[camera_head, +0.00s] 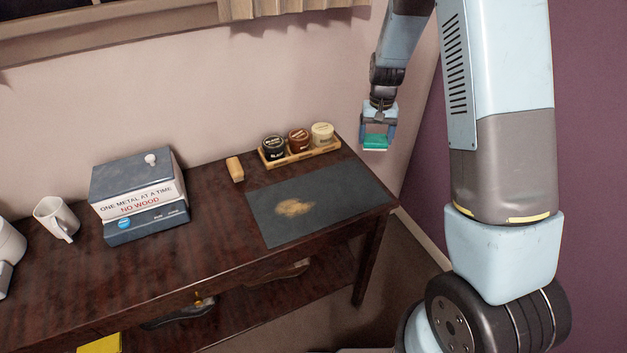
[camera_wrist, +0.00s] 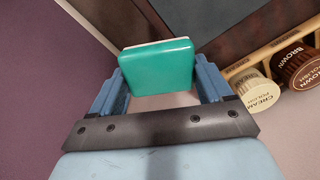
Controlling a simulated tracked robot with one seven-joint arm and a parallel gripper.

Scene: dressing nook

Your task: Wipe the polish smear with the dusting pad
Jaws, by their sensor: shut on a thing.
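The dusting pad (camera_head: 375,142) is a green block with a pale underside. My gripper (camera_head: 376,137) is shut on it and holds it in the air beyond the right back corner of the table. In the wrist view the pad (camera_wrist: 157,66) sits between the two blue fingers of my gripper (camera_wrist: 160,90). The polish smear (camera_head: 294,207) is a yellow-brown patch on the dark grey mat (camera_head: 345,200), at the table's right end. The pad is apart from the mat, to the right of and behind the smear.
A wooden tray (camera_head: 302,157) with black, brown and cream polish jars stands behind the mat. A wooden block (camera_head: 235,169) lies left of it. Shoes (camera_head: 180,315) lie on the lower shelf.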

